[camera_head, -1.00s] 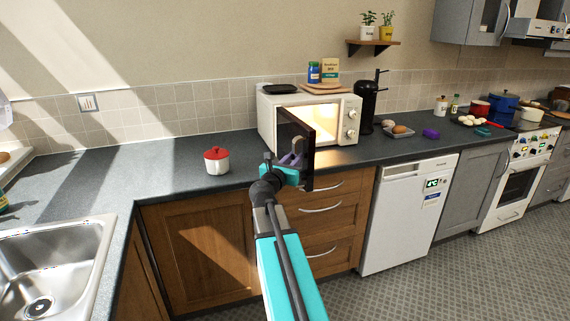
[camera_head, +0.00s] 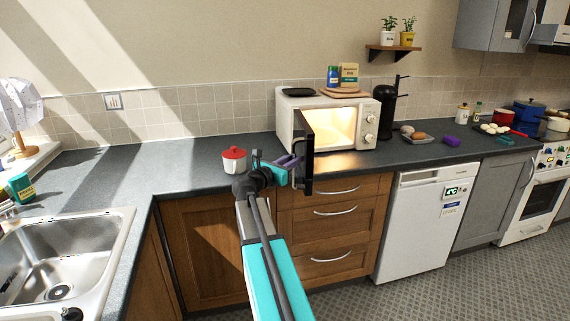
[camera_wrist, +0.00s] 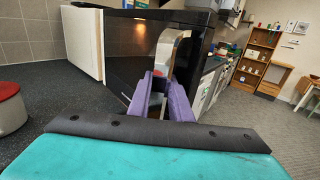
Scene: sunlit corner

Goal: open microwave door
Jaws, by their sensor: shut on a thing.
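The microwave (camera_head: 289,121) is a cream box on the dark worktop, with its lit cavity showing and two round knobs on its right. Its dark door (camera_head: 304,150) stands open, swung out toward me from the left side. In the wrist view the door (camera_wrist: 130,55) is a glossy black panel with a curved handle (camera_wrist: 163,36). My gripper (camera_head: 294,161) is at the door's outer edge. Its purple fingers, seen in the wrist view (camera_wrist: 160,98), are shut on the handle; the exact contact is partly hidden.
A white pot with a red lid (camera_head: 234,160) stands left of my gripper on the worktop (camera_head: 190,163). A black coffee machine (camera_head: 388,112) stands right of the microwave. The sink (camera_head: 70,255) is at the left.

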